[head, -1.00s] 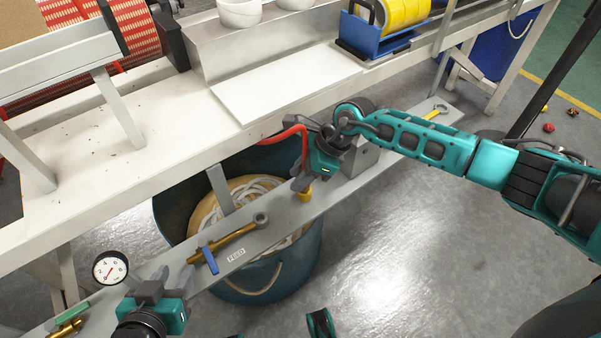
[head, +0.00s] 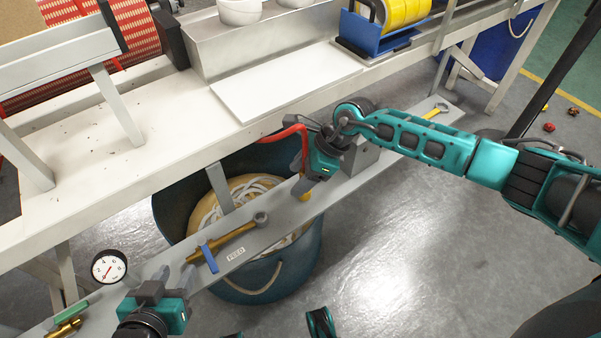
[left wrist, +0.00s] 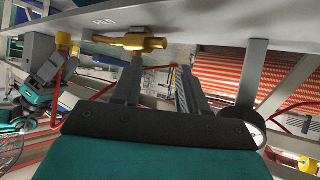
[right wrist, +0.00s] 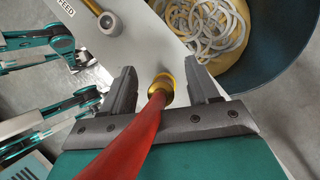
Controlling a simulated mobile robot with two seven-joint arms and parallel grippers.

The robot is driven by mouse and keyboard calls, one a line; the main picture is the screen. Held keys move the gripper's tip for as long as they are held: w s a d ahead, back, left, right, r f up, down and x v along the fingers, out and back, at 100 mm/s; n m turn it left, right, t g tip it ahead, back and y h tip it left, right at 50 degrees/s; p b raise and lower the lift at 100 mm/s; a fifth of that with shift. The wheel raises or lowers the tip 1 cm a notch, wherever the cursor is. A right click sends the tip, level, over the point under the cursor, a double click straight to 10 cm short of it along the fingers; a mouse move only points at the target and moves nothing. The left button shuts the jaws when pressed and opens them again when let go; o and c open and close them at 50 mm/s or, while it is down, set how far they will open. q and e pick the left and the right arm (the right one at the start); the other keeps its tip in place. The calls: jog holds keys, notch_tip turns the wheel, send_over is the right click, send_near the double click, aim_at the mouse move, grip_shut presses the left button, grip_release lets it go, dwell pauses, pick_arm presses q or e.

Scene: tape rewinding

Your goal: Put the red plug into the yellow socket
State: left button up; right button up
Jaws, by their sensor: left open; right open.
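The yellow socket (right wrist: 163,82) is a round ring on the grey plank, seen in the right wrist view. In the head view only a yellow sliver (head: 305,195) shows behind my right gripper (head: 301,187). A red hose (right wrist: 135,140) runs between the open right fingers (right wrist: 163,92) to the socket. The red plug's end meets the yellow ring in that view; how deep it sits I cannot tell. The right fingers stand apart on either side of the hose. My left gripper (head: 174,273) is open and empty at the plank's lower left, also open in its wrist view (left wrist: 155,80).
A brass valve with a blue handle (head: 208,257) lies along the plank between the grippers. A pressure gauge (head: 109,267) is near my left gripper. A blue bin (head: 172,205) with pale rings stands below.

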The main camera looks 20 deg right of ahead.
pick_arm(q)
notch_tip(320, 180, up, 2)
jog(key=shift+r+p, duration=0.25)
jog(key=shift+p, duration=1)
jog(key=shift+a, duration=0.1)
pick_arm(e)
jog(key=v, duration=1.3)
